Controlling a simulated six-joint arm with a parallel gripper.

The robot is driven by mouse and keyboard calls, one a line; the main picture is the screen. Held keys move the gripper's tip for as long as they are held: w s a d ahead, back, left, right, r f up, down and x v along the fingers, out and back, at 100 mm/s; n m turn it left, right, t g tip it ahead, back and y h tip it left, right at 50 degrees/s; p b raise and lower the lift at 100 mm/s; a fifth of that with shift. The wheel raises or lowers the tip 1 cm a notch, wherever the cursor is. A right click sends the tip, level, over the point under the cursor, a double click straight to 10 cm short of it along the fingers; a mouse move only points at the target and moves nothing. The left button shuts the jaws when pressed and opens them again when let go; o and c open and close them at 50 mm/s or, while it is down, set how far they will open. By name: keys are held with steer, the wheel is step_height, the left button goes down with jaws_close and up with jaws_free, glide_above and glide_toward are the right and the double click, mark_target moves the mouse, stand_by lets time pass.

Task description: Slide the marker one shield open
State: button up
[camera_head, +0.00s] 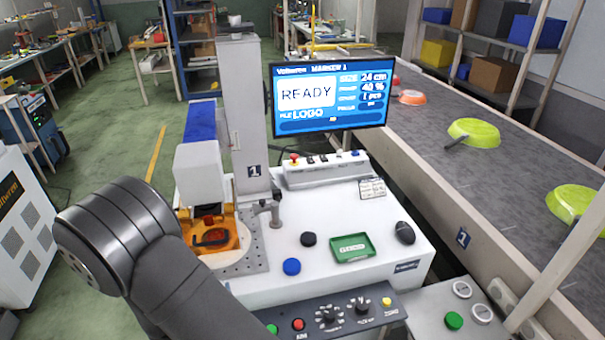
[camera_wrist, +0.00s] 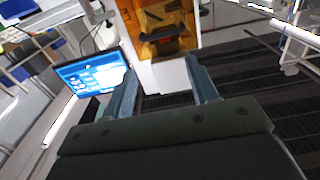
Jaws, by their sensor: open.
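The marker one shield (camera_head: 226,241) is an orange, see-through guard below the white marking head (camera_head: 199,170), beside the column (camera_head: 245,120) labelled 1. A dark handle (camera_head: 210,238) sits on its front. In the wrist view the orange shield (camera_wrist: 150,17) and its dark handle (camera_wrist: 172,46) are at the top centre. My gripper (camera_wrist: 163,88) is open, with two blue-grey fingers apart and nothing between them. The fingers point toward the shield, and the handle appears beyond their tips. I cannot tell the exact gap. My gripper itself does not show in the head view.
A monitor (camera_head: 330,95) reads READY, MARKER 1. A green tray (camera_head: 353,248), black puck (camera_head: 308,239), blue puck (camera_head: 291,266) and mouse (camera_head: 404,232) lie on the white bench.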

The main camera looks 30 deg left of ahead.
steer(key=c, duration=0.4)
steer(key=shift+w+a, duration=0.15)
steer(key=shift+a, duration=0.05)
steer(key=w+a+r+n+g+y, duration=0.1)
steer(key=w+a+n+g+y, duration=0.1)
steer(key=w+n+g, duration=0.1)
steer(key=w+a+r+n+g+y, duration=0.1)
steer(key=w+a+n+g+y, duration=0.1)
steer(key=n, duration=0.4)
steer(key=w+a+r+n+g+y, duration=0.2)
steer(key=w+a+n+g, duration=0.2)
steer(key=n+g, duration=0.1)
steer(key=shift+w+r+y, duration=0.1)
steer(key=shift+w+y, duration=0.25)
steer(key=shift+y, duration=0.05)
steer(key=n+g+h, duration=0.4)
steer(key=n+g, duration=0.5)
steer(key=n, duration=0.6)
glide_toward(210, 242)
steer(key=x, duration=1)
steer(key=shift+a+f, duration=0.1)
steer(key=shift+f, duration=0.2)
steer(key=shift+c, duration=0.2)
jaws_close()
